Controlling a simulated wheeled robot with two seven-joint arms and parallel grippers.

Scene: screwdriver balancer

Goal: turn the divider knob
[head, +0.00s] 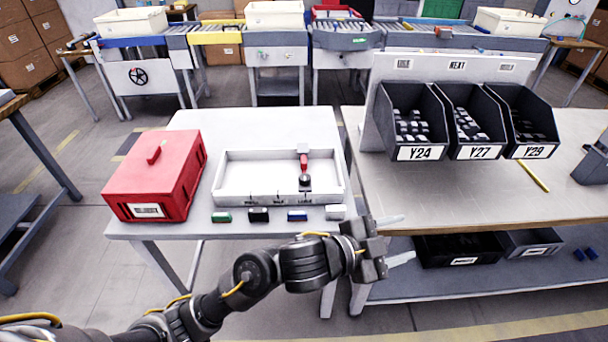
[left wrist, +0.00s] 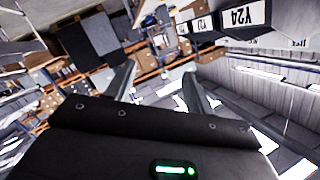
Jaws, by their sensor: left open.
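A white tray (head: 234,190) stands on the left white table. Inside it, towards the right, is a red piece (head: 303,153) with a dark round knob (head: 305,181) at its near end. I take this knob for the divider knob, but it is small in the picture. My left gripper (head: 402,239) is open and empty, right of and nearer than the tray, over the gap and front edge between the tables. It is clear of the knob. In the left wrist view its two fingers (left wrist: 160,88) are spread with nothing between them. My right gripper is not in view.
A red lidded box (head: 155,175) stands left of the tray. Several small blocks (head: 258,215) lie along the table's front edge. Dark bins (head: 413,122) labelled Y24, Y27 and Y29 hang above the right bench (head: 450,205), with a yellow pencil-like stick (head: 533,176) there.

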